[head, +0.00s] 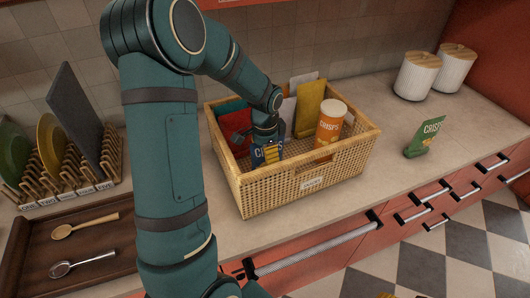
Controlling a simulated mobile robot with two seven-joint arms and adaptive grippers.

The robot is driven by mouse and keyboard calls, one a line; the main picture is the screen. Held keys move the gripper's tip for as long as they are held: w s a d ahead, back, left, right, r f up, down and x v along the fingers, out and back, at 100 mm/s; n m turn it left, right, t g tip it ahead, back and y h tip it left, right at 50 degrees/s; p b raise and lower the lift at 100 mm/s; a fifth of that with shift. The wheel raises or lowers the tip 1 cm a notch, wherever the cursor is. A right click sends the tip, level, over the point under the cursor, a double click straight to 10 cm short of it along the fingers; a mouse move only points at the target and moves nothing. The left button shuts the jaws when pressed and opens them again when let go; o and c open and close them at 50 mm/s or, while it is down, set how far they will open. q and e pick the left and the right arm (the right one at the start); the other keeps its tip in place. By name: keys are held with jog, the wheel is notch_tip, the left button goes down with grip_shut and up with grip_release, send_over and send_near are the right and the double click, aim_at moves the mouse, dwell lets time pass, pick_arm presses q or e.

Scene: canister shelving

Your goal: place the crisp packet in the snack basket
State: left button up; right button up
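A blue crisp packet (267,154) with a yellow picture is inside the wicker snack basket (312,185), near its front left. My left gripper (262,137) is over the basket at the top of this packet, touching or very close to it. The wrist and the packet hide much of the fingers, so I cannot tell if they grip it. My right gripper is not in view.
The basket also holds an orange crisps tube (330,125), a yellow packet (309,108) and a red packet (236,130). Two white canisters (415,77) stand at the back right. A plate rack (65,170) and a tray with spoons (70,285) are at left. Counter right of the basket is mostly clear.

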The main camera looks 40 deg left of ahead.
pick_arm(q)
notch_tip(320, 180, up, 12)
jog(key=shift+r+p, duration=0.1)
jog(key=shift+p, duration=0.4)
dwell(0.5)
